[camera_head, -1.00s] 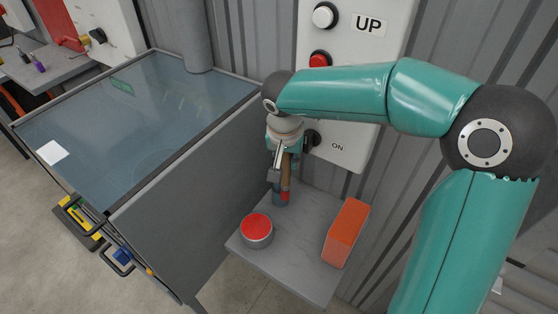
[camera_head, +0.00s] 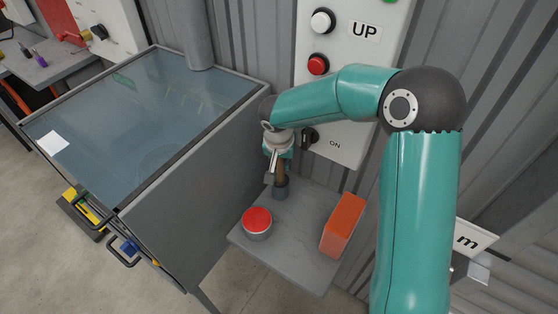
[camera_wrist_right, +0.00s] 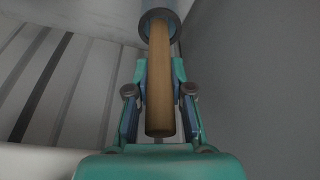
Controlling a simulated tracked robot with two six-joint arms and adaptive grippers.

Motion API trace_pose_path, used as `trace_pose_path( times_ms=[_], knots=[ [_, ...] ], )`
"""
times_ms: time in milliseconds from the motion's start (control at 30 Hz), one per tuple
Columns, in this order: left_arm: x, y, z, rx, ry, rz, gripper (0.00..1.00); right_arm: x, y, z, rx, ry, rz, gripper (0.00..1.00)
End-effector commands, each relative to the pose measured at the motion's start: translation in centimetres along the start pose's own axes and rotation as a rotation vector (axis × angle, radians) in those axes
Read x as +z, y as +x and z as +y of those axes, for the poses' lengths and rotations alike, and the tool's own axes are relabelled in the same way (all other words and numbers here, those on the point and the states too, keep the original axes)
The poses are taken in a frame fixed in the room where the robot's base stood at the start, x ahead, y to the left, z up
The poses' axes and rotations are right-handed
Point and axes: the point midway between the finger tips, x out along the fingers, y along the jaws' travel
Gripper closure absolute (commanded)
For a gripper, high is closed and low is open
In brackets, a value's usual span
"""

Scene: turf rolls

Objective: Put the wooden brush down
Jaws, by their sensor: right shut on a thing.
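The wooden brush (camera_wrist_right: 159,85) shows in the right wrist view as a round wooden handle between my right gripper's fingers. My right gripper (camera_wrist_right: 160,95) is shut on it. In the head view the gripper (camera_head: 278,168) points down over the small grey shelf (camera_head: 290,262), with a short piece of the handle (camera_head: 281,174) below it. The handle's far end goes into the mouth of a dark grey cup (camera_head: 281,188) at the shelf's back left; the end inside is hidden. My left gripper is in neither view.
A red-topped tin (camera_head: 257,222) and an orange box (camera_head: 342,226) stand on the shelf. A glass-topped cabinet (camera_head: 150,120) is close on the left. A white control panel (camera_head: 345,80) with knobs and buttons is behind. The shelf's middle is clear.

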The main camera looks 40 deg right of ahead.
Motion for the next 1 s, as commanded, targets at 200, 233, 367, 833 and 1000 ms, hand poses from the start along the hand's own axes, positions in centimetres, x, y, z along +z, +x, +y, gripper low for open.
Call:
trace_pose_path(
  times_ms=[200,233,367,833,1000],
  knots=[
    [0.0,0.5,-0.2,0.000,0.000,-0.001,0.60,0.1,0.3,0.0,0.000,0.000,0.000,1.00],
    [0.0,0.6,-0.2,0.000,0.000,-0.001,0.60,0.1,0.4,0.0,0.000,0.000,0.000,1.00],
    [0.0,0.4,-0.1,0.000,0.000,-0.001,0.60,0.1,0.2,0.0,0.000,-0.001,0.000,0.57],
    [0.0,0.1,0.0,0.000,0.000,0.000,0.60,0.0,-0.4,-0.1,-0.001,-0.001,0.001,0.54],
    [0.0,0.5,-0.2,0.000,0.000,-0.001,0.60,0.0,-2.9,-0.2,-0.004,-0.001,0.003,0.54]
  ],
)
